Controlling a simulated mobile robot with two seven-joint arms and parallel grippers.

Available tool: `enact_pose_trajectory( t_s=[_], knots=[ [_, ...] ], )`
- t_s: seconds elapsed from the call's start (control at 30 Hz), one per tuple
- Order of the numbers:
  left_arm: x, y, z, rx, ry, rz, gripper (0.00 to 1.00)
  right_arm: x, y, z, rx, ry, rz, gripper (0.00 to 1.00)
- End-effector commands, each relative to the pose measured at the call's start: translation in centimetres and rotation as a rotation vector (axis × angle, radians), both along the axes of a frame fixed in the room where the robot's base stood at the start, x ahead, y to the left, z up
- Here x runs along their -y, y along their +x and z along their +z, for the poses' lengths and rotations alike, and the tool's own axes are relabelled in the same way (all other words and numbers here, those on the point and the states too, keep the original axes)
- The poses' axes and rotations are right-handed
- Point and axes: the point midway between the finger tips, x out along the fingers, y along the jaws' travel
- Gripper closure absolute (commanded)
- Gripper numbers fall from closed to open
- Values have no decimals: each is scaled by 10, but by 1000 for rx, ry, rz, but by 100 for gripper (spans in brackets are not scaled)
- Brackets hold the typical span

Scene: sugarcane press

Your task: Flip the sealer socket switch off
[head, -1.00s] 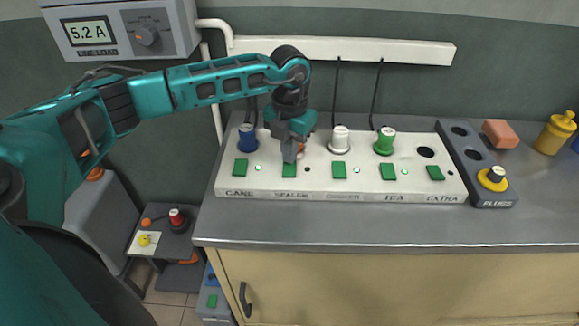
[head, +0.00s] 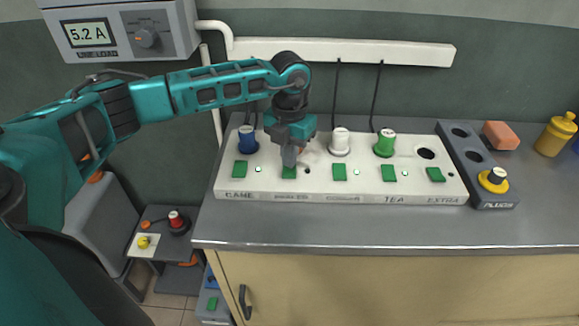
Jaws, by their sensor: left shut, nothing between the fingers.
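The white socket strip (head: 315,188) lies on the grey counter, with several green switches along its front. Its labels read CANE, a blurred second one, a blurred third, TEA and EXTRA. The sealer switch (head: 289,173) is the second green one from the left. My left gripper (head: 289,158) is shut and empty, pointing down with its fingertips at the rear edge of that switch; I cannot tell whether they touch. The arm hides most of the socket behind it. A small dark dot (head: 307,171) sits right of this switch; the dots beside the cane and tea switches are pale green. My right gripper is out of view.
A blue plug (head: 247,140), a white plug (head: 339,142) and a green plug (head: 384,143) stand in the strip. A dark plug holder (head: 475,160) with a yellow plug (head: 493,178) is to the right. The counter front (head: 350,228) is clear. A meter (head: 90,33) on the wall reads 5.2 A.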

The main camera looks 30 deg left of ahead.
Motion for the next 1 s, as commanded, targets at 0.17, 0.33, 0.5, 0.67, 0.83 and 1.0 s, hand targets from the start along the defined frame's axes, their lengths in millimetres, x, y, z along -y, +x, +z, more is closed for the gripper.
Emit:
enact_pose_trajectory(
  t_s=[0.17, 0.33, 0.5, 0.67, 0.83, 1.0],
  knots=[
    [0, 1, 19, 3, -1, 0, 100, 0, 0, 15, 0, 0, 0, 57],
    [0, 1, 33, 3, -1, 0, 100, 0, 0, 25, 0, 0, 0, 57],
    [0, 1, 47, 3, -1, 0, 100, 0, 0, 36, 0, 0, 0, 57],
    [0, 1, 60, 4, -1, 0, 100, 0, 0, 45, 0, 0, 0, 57],
    [0, 1, 67, 3, -1, 1, 100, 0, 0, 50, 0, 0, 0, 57],
    [0, 1, 66, 3, -1, 1, 100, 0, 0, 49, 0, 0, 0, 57]
  ],
)
